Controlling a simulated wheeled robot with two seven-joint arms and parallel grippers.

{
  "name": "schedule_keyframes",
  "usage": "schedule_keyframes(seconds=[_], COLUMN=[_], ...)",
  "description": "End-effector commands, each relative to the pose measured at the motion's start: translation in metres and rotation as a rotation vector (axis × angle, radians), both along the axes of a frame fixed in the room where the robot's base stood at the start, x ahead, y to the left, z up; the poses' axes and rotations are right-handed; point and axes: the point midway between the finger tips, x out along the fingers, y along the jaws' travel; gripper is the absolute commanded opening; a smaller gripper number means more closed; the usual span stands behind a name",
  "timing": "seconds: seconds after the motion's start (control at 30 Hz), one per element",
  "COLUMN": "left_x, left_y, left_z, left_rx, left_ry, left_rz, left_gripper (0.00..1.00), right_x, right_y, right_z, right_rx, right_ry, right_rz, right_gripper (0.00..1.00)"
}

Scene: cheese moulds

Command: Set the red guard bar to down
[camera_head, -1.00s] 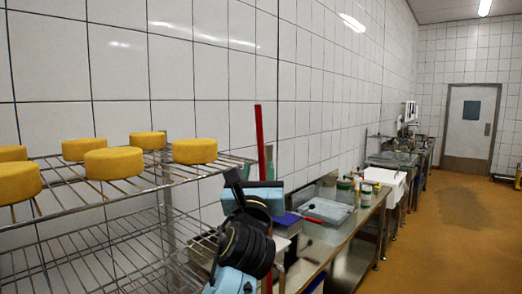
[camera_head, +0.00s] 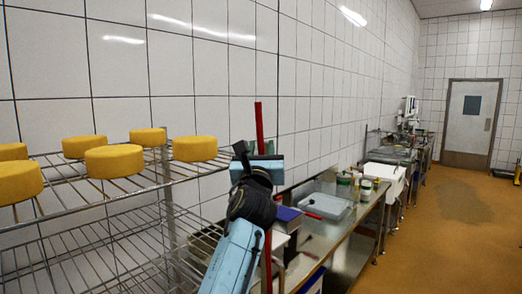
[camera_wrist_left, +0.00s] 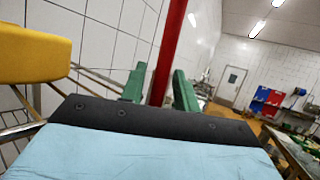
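The red guard bar (camera_head: 259,122) stands upright, almost vertical, at the right end of the wire rack. My left gripper (camera_wrist_left: 160,70) is at the bar, with its pale blue body overlapping the bar's middle in the head view. In the left wrist view the red bar (camera_wrist_left: 170,45) rises between the two green fingers, which stand apart with a gap visible on the right side. I cannot tell whether either finger touches the bar or how deep it sits between them. The fingertips are mostly hidden in the head view. My right gripper is not in view.
A wire rack (camera_head: 110,206) with several yellow cheeses (camera_head: 115,160) stands on the left. A yellow cheese (camera_wrist_left: 38,45) is close at left in the wrist view. A steel counter (camera_head: 345,237) with a grey tray (camera_head: 327,207) lies right. The floor aisle (camera_head: 440,230) is clear.

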Motion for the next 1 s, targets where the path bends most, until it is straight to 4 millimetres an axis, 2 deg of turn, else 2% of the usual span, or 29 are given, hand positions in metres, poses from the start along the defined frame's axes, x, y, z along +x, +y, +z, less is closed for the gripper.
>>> schedule_keyframes(seconds=[0.03, 0.2, 0.23, 0.5, 0.63, 0.87, 1.0], left_x=[0.000, 0.000, 0.000, -0.001, -0.008, -0.043, -0.068], left_y=[0.000, 0.000, 0.000, 0.001, 0.011, 0.037, 0.054], left_z=[0.000, 0.000, 0.000, 0.000, -0.003, -0.011, -0.021], left_rx=[0.000, 0.000, 0.001, 0.000, -0.012, -0.057, -0.091], left_ry=[0.000, 0.000, 0.000, -0.001, -0.017, -0.082, -0.126], left_rz=[0.000, 0.000, 0.000, 0.001, 0.008, 0.011, 0.010], left_gripper=[0.24, 0.02, 0.00, 0.00, 0.00, 0.00, 0.00], right_x=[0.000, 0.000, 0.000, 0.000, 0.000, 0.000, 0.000], right_y=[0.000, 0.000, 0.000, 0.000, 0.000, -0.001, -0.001], right_z=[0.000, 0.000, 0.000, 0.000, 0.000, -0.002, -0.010], right_rx=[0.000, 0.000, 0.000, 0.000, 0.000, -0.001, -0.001], right_ry=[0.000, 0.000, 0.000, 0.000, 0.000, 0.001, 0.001], right_rz=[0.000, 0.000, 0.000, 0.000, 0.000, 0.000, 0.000], right_gripper=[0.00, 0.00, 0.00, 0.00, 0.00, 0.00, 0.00])
